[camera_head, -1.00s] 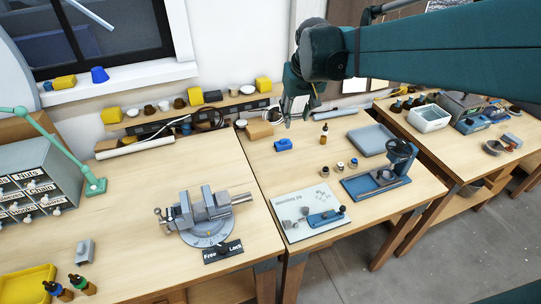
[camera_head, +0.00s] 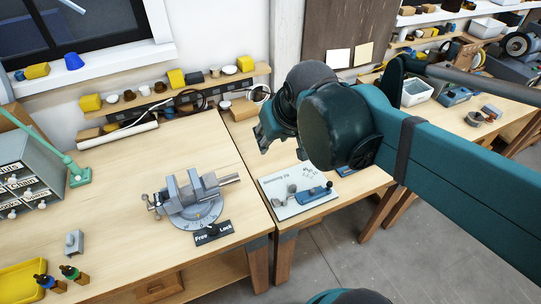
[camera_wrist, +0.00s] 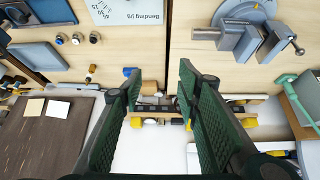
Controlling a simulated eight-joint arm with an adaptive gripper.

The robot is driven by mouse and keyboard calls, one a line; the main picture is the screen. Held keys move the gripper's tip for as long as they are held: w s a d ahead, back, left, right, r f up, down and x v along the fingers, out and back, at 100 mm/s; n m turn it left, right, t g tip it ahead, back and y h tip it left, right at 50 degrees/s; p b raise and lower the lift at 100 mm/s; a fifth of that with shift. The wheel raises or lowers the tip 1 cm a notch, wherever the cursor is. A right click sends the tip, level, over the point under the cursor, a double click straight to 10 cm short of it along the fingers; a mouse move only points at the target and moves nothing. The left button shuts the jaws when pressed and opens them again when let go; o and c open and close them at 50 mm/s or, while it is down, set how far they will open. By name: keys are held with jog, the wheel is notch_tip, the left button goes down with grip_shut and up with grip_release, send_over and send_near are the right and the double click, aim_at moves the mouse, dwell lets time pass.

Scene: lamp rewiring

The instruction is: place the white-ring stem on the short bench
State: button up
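My gripper (camera_head: 266,138) is over the far part of the middle bench (camera_head: 240,130). In the wrist view (camera_wrist: 160,75) its two green-padded fingers stand apart with nothing between them. Three small ringed pieces stand on the middle bench in the wrist view: a left one (camera_wrist: 60,39), a middle one (camera_wrist: 77,39) and a right one (camera_wrist: 95,38). They are too small to tell which, if any, is the white-ring stem. My arm hides them in the head view. I cannot tell which bench is the short one.
A vise (camera_head: 192,200) stands on the left bench (camera_head: 120,200). The bending jig plate (camera_head: 290,195) lies at the middle bench's front. A blue block (camera_wrist: 130,72) and an orange bottle (camera_wrist: 91,70) are near the gripper. The left bench has free room beside the vise.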

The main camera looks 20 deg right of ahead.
jog(key=s+a+f+t, duration=0.1)
jog(key=s+a+f, duration=0.1)
jog(key=s, duration=0.3)
jog(key=shift+a+f, duration=0.15)
jog(key=shift+f, duration=0.2)
